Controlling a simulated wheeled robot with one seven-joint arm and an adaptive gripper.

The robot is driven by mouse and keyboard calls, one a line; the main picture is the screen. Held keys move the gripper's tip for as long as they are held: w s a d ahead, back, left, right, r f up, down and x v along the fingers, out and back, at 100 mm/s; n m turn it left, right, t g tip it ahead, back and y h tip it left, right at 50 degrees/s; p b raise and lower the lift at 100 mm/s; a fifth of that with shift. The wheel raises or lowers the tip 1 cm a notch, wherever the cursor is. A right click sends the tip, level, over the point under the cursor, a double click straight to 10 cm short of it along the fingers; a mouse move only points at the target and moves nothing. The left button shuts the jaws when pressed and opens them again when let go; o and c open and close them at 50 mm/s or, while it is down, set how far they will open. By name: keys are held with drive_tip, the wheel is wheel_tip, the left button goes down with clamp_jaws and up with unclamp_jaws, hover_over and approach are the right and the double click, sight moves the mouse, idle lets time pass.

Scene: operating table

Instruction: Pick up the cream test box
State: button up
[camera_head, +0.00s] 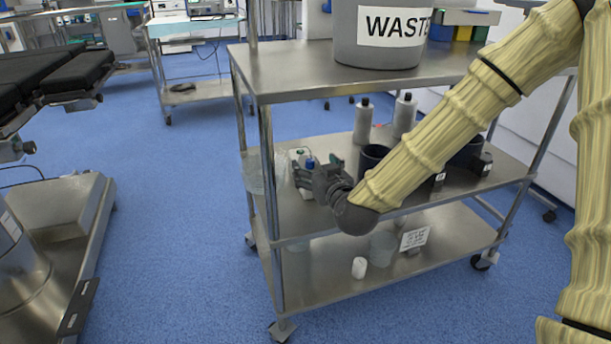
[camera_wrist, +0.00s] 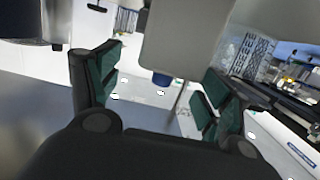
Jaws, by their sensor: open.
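My gripper (camera_head: 308,175) reaches left over the middle shelf of the steel cart and is open. A small pale, cream-white box (camera_head: 299,153) stands just beyond its fingers in the head view, partly hidden by a blue-capped item (camera_head: 310,162) and the gripper. In the wrist view, the green-padded fingers of my gripper (camera_wrist: 163,65) are spread apart. A large pale grey-beige body (camera_wrist: 187,38) shows between and beyond them, with a dark blue part at its lower edge. I cannot tell whether this body is the box, or whether the fingers touch anything.
The cart's top shelf (camera_head: 290,75) lies above the gripper and carries a grey waste bin (camera_head: 380,45). Two pale bottles (camera_head: 362,122) and dark cups (camera_head: 373,157) stand right of the gripper on the middle shelf. The bottom shelf (camera_head: 320,280) holds several small items.

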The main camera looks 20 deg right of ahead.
sight(311, 168)
drive_tip(key=w, duration=0.1)
drive_tip(key=w+f+b, duration=0.1)
drive_tip(key=w+b, duration=0.1)
drive_tip(key=shift+a+f, duration=0.15)
drive_tip(key=shift+a, duration=0.1)
drive_tip(key=shift+w, duration=0.6)
drive_tip(key=c, duration=1.3)
